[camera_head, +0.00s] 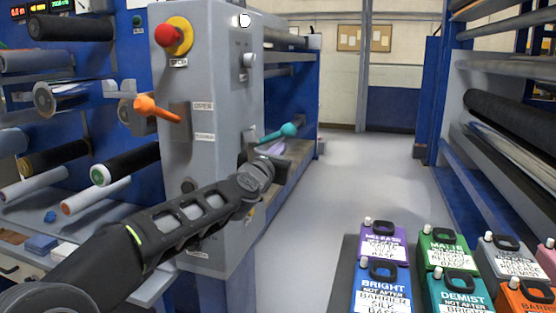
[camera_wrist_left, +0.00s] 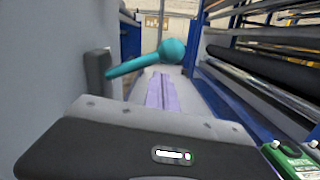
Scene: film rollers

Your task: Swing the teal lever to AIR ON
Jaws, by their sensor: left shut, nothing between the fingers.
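The teal lever (camera_head: 276,134) sticks out to the right from the side of the grey control box (camera_head: 222,60), tilted slightly upward, with a round knob at its end. In the left wrist view the lever (camera_wrist_left: 135,64) crosses ahead, its knob at upper right. My left gripper (camera_head: 272,147) is just below the lever in the head view; its lavender fingers, also in the left wrist view (camera_wrist_left: 162,92), are together with nothing between them. I cannot tell whether they touch the lever. No AIR ON label is readable. My right gripper is not in view.
An orange lever (camera_head: 158,109) and a red stop button (camera_head: 172,36) on a yellow base are on the box's front. Racks of rollers (camera_head: 505,125) stand at right. Several labelled jugs (camera_head: 382,286) stand at lower right. The aisle floor (camera_head: 350,180) is clear.

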